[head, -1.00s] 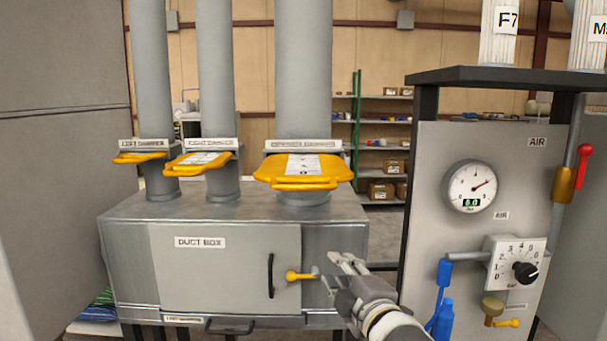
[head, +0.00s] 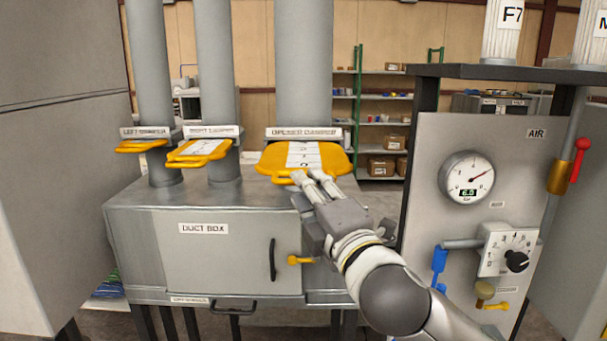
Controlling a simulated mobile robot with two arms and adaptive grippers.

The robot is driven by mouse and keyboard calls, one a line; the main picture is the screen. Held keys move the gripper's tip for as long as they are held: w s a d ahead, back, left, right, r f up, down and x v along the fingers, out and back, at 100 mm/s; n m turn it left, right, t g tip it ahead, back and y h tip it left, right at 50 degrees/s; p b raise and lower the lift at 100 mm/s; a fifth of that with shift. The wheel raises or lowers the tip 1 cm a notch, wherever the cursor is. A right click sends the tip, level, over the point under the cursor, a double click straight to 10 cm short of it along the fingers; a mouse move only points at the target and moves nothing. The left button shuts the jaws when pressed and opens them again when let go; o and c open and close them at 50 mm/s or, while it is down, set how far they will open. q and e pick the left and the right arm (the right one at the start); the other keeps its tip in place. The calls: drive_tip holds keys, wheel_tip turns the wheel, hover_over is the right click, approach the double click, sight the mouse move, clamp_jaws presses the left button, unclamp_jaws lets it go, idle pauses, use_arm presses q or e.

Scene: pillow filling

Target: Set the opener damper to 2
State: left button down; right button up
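The opener damper (head: 272,158) is a yellow sliding plate with a white numbered scale, below its label (head: 303,133) on the thick right-hand duct. Its plate sticks out toward me, with a handle at its front edge. The number at the scale's reading edge is too small to read surely. My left gripper is not in view.
The left damper (head: 141,146) and right damper (head: 198,152) are similar yellow plates to the left. The duct box (head: 203,253) with a yellow latch (head: 300,260) lies below. A grey panel (head: 440,150) with gauge and dial stands at right.

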drive_tip(key=shift+p+x, duration=0.35)
drive_tip(key=shift+x, duration=1.25)
drive_tip(key=shift+c, duration=0.5)
clamp_jaws()
